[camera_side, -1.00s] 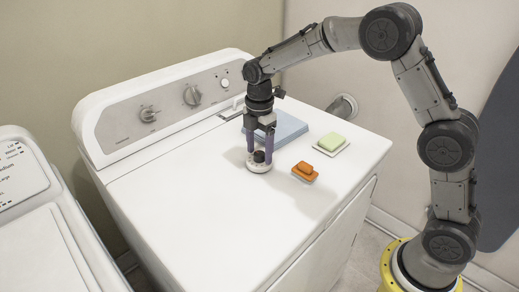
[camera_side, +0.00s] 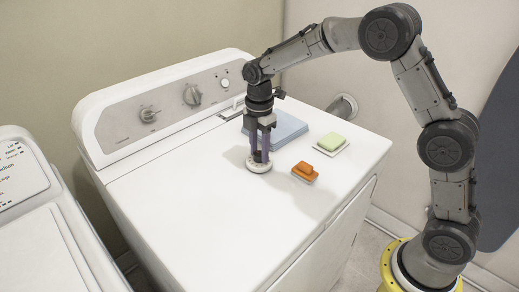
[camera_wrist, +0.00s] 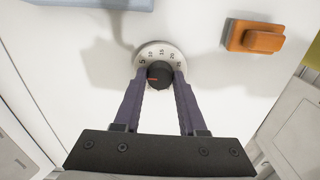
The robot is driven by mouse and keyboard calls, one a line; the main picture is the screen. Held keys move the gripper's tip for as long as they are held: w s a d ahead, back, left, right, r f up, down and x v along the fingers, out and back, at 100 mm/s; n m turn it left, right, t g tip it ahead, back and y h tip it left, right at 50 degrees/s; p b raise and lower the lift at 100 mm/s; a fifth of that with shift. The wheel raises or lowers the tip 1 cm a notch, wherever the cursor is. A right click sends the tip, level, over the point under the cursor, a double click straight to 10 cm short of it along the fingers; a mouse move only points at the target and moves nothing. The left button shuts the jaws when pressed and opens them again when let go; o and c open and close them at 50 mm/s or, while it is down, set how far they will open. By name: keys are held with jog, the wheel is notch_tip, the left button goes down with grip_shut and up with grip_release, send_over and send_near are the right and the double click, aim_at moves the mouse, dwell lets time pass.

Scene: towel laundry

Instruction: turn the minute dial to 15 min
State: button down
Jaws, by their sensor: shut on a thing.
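The minute dial is a round white disc (camera_side: 259,167) with numbers around its rim, lying on the white machine top. In the wrist view, its numbered rim (camera_wrist: 152,50) shows at the far side of a black knob (camera_wrist: 160,73). The knob has a red mark pointing to the left in that view, near the left finger; the small numbers are hard to read, and I cannot tell the exact setting. My gripper (camera_side: 259,158) points down over the dial. In the wrist view its purple fingers (camera_wrist: 161,78) are shut on the knob, one on each side. The near rim is hidden.
An orange block on a small base (camera_side: 305,172) lies right of the dial. A green block on a white dish (camera_side: 331,143) is farther right. The left part of the top is clear.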

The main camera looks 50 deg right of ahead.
jog(key=m, duration=0.4)
jog(key=shift+m, duration=0.3)
jog(key=m, duration=0.4)
jog(key=shift+m, duration=0.3)
jog(key=m, duration=0.4)
jog(key=shift+r+m, duration=0.1)
jog(key=shift+m, duration=2)
jog(key=shift+c, duration=2.2)
grip_release()
